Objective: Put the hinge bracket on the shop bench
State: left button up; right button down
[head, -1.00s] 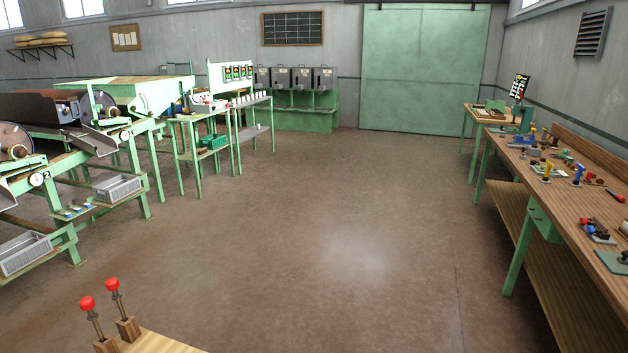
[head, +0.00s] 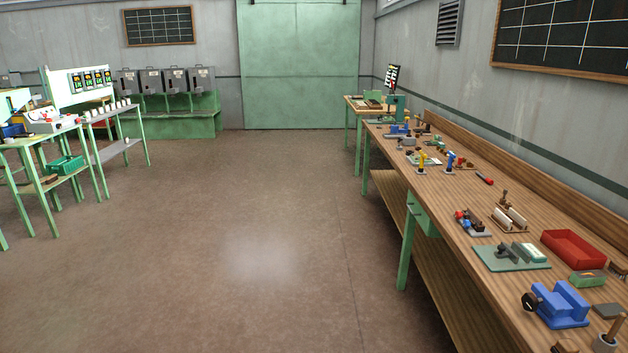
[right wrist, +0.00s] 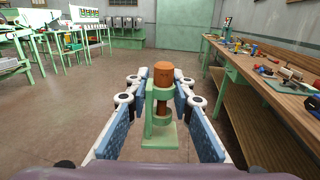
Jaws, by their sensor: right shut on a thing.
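In the right wrist view my right gripper (right wrist: 161,108) is shut on a green bracket with an orange-brown round pin, which I take to be the hinge bracket (right wrist: 161,137). It is held upright between the blue finger pads, above the floor. The shop bench (head: 445,195) has a long wooden top on green legs and runs along the right wall. It also shows at the right of the right wrist view, apart from the held piece. Neither gripper shows in the head view.
The bench top carries a blue vise (head: 560,305), a red tray (head: 573,249), a green mat (head: 490,260) and several small tools. Bare wood shows between them. Green tables (head: 45,180) stand at the left. The floor (head: 230,240) between is clear.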

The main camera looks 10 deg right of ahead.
aim_at(444, 187)
jog(key=i+l+z, duration=0.45)
jog(key=i+z, duration=0.25)
jog(key=i, duration=0.15)
jog(key=i+z, duration=0.35)
jog(key=i, duration=0.15)
jog(key=i+u, duration=0.15)
jog(key=i, duration=0.35)
jog(key=i+l+u, duration=0.2)
jog(key=i, duration=0.3)
jog(key=i+l+u, duration=0.15)
jog(key=i, duration=0.35)
jog(key=i+l+u, duration=0.4)
jog(key=i, duration=0.15)
